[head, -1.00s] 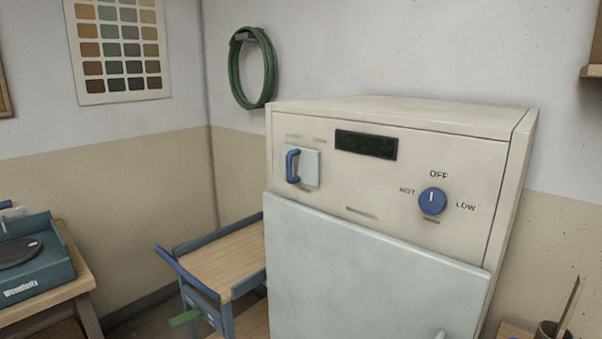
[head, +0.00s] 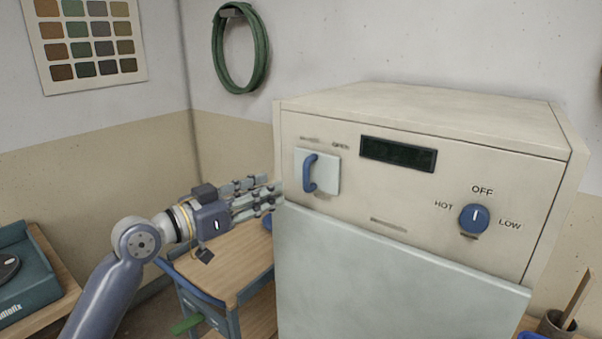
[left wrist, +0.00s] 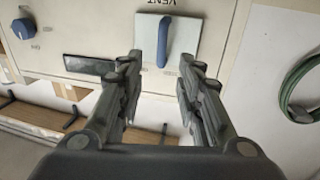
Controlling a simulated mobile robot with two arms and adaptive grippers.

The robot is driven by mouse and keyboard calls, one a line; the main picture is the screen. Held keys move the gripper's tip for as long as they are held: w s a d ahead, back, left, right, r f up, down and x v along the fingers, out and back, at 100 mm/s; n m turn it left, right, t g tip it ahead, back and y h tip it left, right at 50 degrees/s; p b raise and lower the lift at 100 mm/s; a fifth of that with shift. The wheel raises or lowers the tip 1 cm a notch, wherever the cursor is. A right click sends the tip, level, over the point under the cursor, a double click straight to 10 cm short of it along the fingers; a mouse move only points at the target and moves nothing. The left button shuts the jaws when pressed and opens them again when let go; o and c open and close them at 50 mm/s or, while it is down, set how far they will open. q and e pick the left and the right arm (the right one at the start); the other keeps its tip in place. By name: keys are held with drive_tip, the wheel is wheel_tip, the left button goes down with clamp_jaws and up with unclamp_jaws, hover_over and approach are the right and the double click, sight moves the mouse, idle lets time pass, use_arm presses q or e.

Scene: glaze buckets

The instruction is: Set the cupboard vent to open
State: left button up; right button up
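The cupboard vent is a pale square plate (head: 328,174) with an upright blue handle (head: 309,174), at the upper left of the cream cupboard's front (head: 375,215). The handle sits towards the left of the plate. The word OPEN is above the plate's right side; the label on the left is too blurred to read. My left gripper (head: 276,194) is just left of the cupboard, its fingers pointing at the vent. In the left wrist view my left gripper (left wrist: 158,62) is open and empty, with the blue handle (left wrist: 163,42) beyond and between its fingertips. My right gripper is out of view.
A blue knob (head: 474,219), marked OFF, HOT and LOW, and a dark display (head: 398,154) are on the same front. A pale door (head: 390,285) lies below. A wooden-topped cart (head: 225,262) stands left, beneath my left arm. A green hose (head: 218,60) hangs behind.

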sight(304, 176)
use_arm(q)
drive_tip(key=p+x, duration=0.3)
drive_tip(key=x, duration=0.5)
drive_tip(key=shift+w+d, duration=0.2)
drive_tip(key=shift+w, duration=0.1)
drive_tip(key=shift+x, duration=0.85)
clamp_jaws()
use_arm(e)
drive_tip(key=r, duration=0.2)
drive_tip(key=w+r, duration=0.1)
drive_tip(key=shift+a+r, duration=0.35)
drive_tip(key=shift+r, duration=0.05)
